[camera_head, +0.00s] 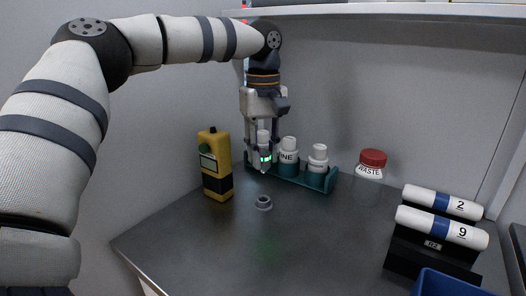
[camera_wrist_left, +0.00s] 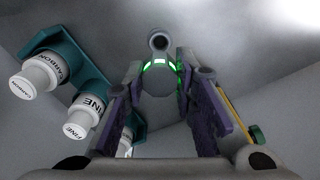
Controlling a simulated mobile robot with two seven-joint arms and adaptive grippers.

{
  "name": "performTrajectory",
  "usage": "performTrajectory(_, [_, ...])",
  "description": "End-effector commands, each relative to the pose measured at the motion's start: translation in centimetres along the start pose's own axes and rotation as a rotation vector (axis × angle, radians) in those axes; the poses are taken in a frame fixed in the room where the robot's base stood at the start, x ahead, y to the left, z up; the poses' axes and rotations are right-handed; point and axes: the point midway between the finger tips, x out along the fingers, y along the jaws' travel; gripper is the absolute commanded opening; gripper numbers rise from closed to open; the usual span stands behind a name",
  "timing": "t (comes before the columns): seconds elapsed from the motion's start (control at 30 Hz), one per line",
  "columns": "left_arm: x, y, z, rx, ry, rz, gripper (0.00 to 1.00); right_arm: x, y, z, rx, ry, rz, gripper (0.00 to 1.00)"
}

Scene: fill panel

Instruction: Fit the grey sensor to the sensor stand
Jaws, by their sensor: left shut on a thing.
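My left gripper (camera_head: 262,150) is shut on the grey sensor (camera_head: 265,160), a pale cylinder with a lit green band. The sensor hangs roughly upright above the table, in front of the bottle rack in the head view. In the left wrist view the sensor (camera_wrist_left: 158,80) sits between the two fingers of my left gripper (camera_wrist_left: 160,88), its narrow round end pointing away. The sensor stand appears to be the small grey ring-shaped holder (camera_head: 263,203) on the table, below and apart from the sensor. My right gripper is not in view.
A yellow handheld meter (camera_head: 215,168) stands left of the stand. A teal rack (camera_head: 315,181) with white-capped bottles is behind. A red-lidded waste jar (camera_head: 371,162), a black holder (camera_head: 420,258) with white cylinders and a blue bin (camera_head: 445,284) are right. The table's front middle is clear.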

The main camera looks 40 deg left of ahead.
Motion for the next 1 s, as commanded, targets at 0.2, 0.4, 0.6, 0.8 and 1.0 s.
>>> performTrajectory(0.2, [2.6, -0.1, 0.0, 0.002, 0.000, 0.000, 0.00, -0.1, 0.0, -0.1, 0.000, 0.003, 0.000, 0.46])
performTrajectory(0.4, [4.8, 0.0, 0.0, 0.001, 0.002, 0.001, 0.00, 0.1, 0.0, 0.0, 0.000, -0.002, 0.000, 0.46])
performTrajectory(0.6, [5.6, -0.1, 0.0, 0.001, 0.002, 0.002, 0.00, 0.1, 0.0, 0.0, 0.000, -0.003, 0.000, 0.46])
performTrajectory(0.8, [5.6, 0.0, 0.0, 0.001, 0.002, 0.003, 0.00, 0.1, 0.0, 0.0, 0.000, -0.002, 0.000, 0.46])
performTrajectory(1.0, [5.6, 0.0, 0.0, 0.001, 0.002, 0.003, 0.00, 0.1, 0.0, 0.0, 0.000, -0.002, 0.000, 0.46])
